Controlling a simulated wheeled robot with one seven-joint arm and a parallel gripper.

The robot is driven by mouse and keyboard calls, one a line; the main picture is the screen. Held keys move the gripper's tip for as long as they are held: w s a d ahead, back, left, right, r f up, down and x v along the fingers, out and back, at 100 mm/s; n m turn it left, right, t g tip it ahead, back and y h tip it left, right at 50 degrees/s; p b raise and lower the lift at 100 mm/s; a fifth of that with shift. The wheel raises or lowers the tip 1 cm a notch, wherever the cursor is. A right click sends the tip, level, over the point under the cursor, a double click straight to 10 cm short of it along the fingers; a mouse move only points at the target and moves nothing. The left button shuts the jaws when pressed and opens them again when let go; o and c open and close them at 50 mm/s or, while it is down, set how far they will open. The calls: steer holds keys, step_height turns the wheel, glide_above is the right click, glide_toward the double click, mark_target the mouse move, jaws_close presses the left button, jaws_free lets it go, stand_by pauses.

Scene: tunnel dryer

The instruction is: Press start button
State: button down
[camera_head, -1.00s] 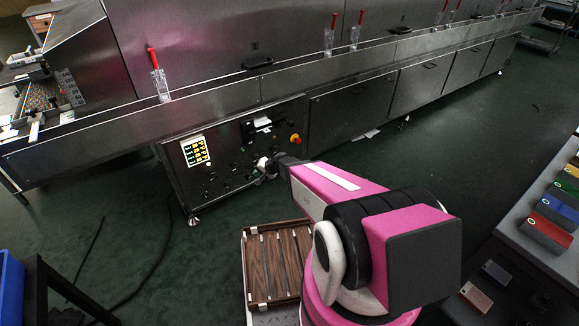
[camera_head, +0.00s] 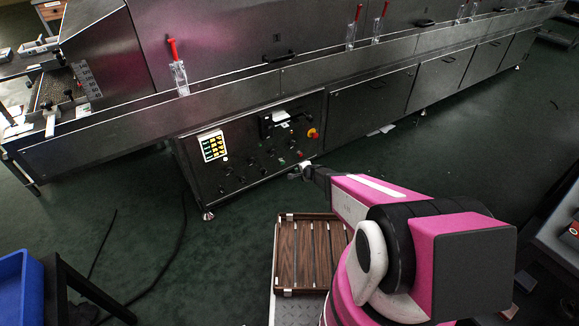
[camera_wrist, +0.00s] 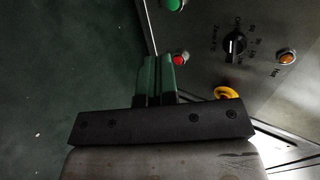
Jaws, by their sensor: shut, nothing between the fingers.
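The dryer's control panel (camera_head: 235,176) is on the front of the long steel machine. In the wrist view, a green button (camera_wrist: 174,5) is cut off by the top edge and a red button (camera_wrist: 181,58) is below it. No start label is readable on either. My gripper (camera_wrist: 158,58) is shut and empty, its green fingertips left of the red button in the picture and below the green one. I cannot tell its distance from the panel. In the head view my gripper (camera_head: 296,174) is by the panel's lower right corner, too small for detail.
A black rotary knob (camera_wrist: 235,45), an orange lamp (camera_wrist: 286,56) and a partly hidden yellow ring (camera_wrist: 225,92) are nearby. The head view shows a red-yellow knob (camera_head: 313,134) and a lit display (camera_head: 213,146). A blue bin (camera_head: 22,290) stands lower left. Green floor is clear between.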

glide_toward(283, 163)
step_height(283, 163, down, 4)
steer(key=w, duration=0.1)
steer(key=w+a, duration=0.1)
steer(key=w, duration=0.1)
steer(key=w+a, duration=0.2)
steer(key=shift+a+f, duration=0.1)
steer(key=shift+a, duration=0.15)
